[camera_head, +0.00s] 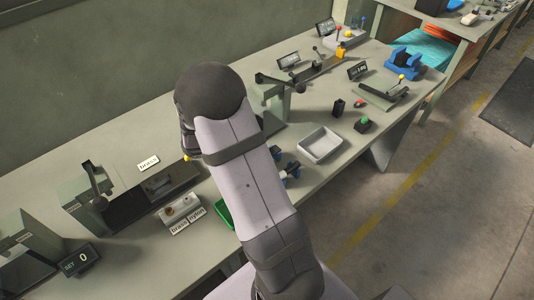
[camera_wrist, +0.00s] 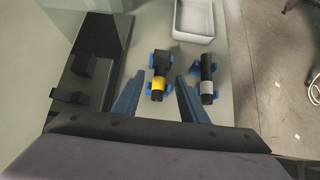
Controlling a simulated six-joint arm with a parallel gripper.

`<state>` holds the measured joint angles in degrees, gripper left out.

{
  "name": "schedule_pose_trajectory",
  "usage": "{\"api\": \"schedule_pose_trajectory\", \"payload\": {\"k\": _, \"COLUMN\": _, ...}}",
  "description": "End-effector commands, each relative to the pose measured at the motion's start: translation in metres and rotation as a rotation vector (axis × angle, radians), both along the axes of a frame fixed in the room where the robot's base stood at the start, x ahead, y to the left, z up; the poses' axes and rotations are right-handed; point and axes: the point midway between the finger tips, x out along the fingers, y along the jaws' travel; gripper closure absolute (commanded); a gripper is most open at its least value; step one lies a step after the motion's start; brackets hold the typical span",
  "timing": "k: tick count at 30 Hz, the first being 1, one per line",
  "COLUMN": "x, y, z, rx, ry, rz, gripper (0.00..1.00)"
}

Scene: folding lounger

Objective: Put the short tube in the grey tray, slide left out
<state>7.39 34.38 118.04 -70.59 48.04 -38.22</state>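The grey tray (camera_head: 320,158) is a shallow, empty rectangular bin on the bench; its pale wall also shows at the top of the wrist view (camera_wrist: 195,39). Two dark tubes lie in blue holders: a yellow-banded tube (camera_wrist: 160,68) and a white-banded tube (camera_wrist: 207,72) to its right. I cannot tell which is the short one. My gripper (camera_wrist: 160,68) is open, its fingers spread on either side of the yellow-banded tube in the picture, with nothing held. In the head view my arm hides the gripper and most of the holders (camera_head: 291,168). I cannot identify the slide.
A long black plate (camera_wrist: 105,45) with dark blocks lies left of the tubes. A green bin (camera_head: 223,211) is partly behind my arm. A small black block (camera_head: 338,107) and a green-button box (camera_head: 363,124) stand beyond the tray. Bench fixtures line the back.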

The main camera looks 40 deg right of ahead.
Motion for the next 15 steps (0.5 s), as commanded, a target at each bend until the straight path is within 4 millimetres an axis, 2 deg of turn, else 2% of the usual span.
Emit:
{"api": "schedule_pose_trajectory", "payload": {"k": 6, "x": -0.001, "y": -0.017, "z": -0.016, "rx": 0.001, "ry": 0.001, "rz": -0.002, "gripper": 0.61}}
{"api": "schedule_pose_trajectory", "payload": {"k": 15, "x": 0.000, "y": -0.020, "z": -0.021, "rx": 0.000, "ry": -0.001, "rz": -0.001, "gripper": 0.61}}
